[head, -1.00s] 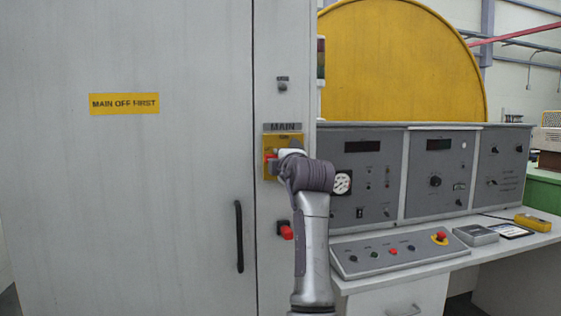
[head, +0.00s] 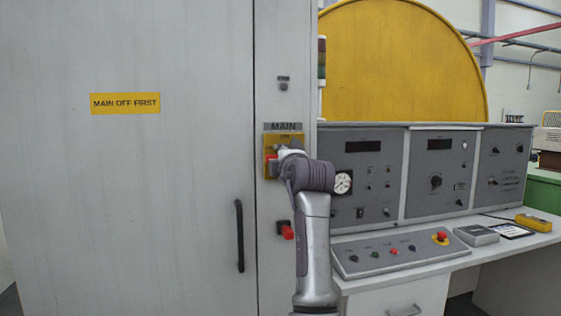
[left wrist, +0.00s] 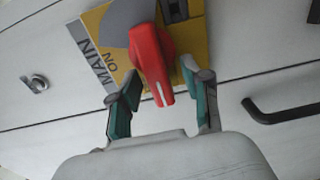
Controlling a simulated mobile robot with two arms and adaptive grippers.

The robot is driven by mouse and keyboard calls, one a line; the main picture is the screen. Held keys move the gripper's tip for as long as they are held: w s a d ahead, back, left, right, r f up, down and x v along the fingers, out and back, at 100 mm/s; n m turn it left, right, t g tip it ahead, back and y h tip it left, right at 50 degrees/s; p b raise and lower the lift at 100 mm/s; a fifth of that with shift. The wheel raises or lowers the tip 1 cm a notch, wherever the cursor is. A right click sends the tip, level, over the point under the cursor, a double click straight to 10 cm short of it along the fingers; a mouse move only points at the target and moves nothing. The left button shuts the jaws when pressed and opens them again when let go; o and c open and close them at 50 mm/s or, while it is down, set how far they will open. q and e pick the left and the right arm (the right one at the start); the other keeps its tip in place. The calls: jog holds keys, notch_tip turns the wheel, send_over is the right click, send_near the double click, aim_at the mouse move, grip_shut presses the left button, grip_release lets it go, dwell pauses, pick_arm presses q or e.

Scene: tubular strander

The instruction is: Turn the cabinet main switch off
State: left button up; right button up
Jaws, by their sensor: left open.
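The main switch is a yellow plate (head: 297,171) under a MAIN label (head: 283,127) on the grey cabinet. Its red handle (left wrist: 153,60) shows in the left wrist view, with a white line near its end. The word ON is printed beside it. My left gripper (left wrist: 163,78) is open, one finger on each side of the handle. I see a gap on the left finger's side; I cannot tell whether the right finger touches. In the head view my left wrist covers most of the switch, and only a red edge (head: 271,167) shows. My right gripper is out of view.
A red and black knob (head: 287,231) sits on the cabinet below the switch, and a black door handle (head: 240,236) is to its left. A lock (head: 283,84) is above. A control desk (head: 395,254) with buttons and gauge panels stands to the right.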

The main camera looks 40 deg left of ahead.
pick_arm(q)
jog(key=v, duration=0.7)
jog(key=shift+s+d, duration=0.2)
